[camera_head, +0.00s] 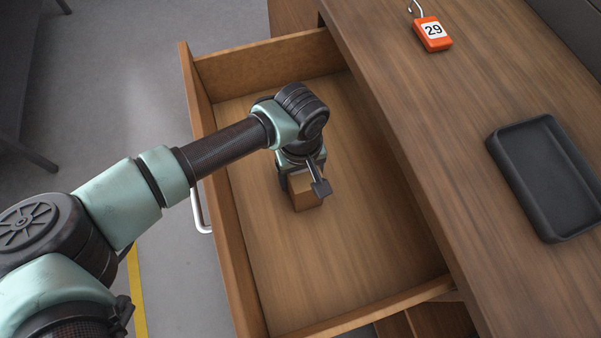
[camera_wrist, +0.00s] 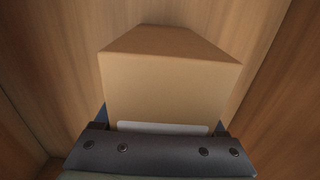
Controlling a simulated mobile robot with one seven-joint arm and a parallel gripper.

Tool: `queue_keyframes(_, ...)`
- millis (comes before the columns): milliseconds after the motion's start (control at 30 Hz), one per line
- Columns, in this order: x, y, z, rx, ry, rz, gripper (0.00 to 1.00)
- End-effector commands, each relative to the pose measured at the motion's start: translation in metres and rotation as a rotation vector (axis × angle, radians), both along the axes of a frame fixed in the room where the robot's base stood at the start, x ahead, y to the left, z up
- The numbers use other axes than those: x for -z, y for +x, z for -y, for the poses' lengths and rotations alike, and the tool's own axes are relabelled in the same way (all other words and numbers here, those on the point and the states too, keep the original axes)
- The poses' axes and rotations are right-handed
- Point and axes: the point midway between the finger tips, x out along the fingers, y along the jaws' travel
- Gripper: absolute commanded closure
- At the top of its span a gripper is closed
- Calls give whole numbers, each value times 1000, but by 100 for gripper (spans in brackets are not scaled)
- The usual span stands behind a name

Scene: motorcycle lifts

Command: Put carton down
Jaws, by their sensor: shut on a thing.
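A small brown carton (camera_head: 304,190) is in my gripper (camera_head: 302,178), inside the open wooden drawer (camera_head: 340,255). The carton also shows in the wrist view (camera_wrist: 170,85), close up, with a pale label strip low on its face. My gripper (camera_wrist: 160,140) is shut on the carton. The carton is over the drawer floor, in the upper middle of the drawer. I cannot tell whether its underside touches the floor. My wrist hides part of the carton from the head view.
The drawer's front wall (camera_head: 222,230) and side walls surround my gripper. The drawer floor towards the bottom of the picture is clear. On the wooden top to the right are a black tray (camera_head: 508,178) and an orange tag marked 29 (camera_head: 432,44).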

Motion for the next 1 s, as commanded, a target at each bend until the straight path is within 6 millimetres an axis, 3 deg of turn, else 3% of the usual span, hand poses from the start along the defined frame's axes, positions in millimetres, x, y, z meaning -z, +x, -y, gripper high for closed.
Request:
queue_keyframes(100, 4, 0, 0, 0, 0, 1, 98)
queue_keyframes(133, 3, 0, 0, 0, -1, 0, 22)
queue_keyframes(267, 3, 0, 0, -1, 0, 0, 0)
queue_keyframes(633, -7, 1, 0, 0, 0, 1, 0)
queue_keyframes(1000, -83, 1, -1, -1, 2, 3, 0)
